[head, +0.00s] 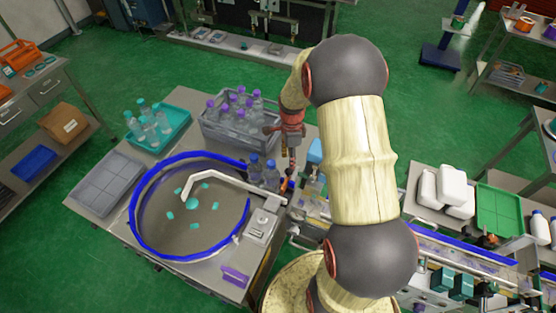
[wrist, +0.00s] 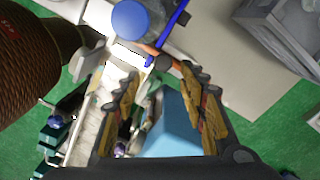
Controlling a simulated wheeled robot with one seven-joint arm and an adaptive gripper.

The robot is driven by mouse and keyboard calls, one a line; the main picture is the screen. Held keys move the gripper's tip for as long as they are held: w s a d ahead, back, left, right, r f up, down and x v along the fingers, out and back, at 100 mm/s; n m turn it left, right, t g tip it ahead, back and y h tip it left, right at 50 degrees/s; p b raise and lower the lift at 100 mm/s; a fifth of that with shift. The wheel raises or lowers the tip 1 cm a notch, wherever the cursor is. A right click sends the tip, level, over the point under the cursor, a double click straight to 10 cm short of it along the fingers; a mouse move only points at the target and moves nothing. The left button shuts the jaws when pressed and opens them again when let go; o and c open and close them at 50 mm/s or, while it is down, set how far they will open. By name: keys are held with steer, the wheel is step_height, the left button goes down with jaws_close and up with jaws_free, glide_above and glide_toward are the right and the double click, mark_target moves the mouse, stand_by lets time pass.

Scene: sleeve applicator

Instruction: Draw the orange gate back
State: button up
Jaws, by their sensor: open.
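The orange gate is a thin orange strip (wrist: 151,50) just beyond my fingertips in the wrist view, partly covered by a dark part and the blue rail. In the head view my gripper (head: 291,168) points down beside the bottles at the conveyor's start. I cannot tell whether a finger touches the gate.
Blue-capped bottles (head: 271,174) stand close to my gripper; a blue cap (wrist: 130,19) shows in the wrist view. A light-blue box (wrist: 172,132) lies below the fingers. A blue-rimmed turntable (head: 160,250) is at left, a grey crate of purple-capped bottles (head: 228,136) behind.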

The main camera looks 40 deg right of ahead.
mark_target(288, 177)
steer(key=shift+w+d+r+m, duration=0.1)
steer(key=shift+w+r+m, duration=0.25)
steer(key=shift+m, duration=0.25)
steer(key=shift+s+m, duration=0.25)
steer(key=shift+m, duration=0.25)
steer(key=shift+w+f, duration=0.1)
steer(key=shift+f, duration=3.8)
steer(key=c, duration=0.3)
steer(key=c, duration=0.8)
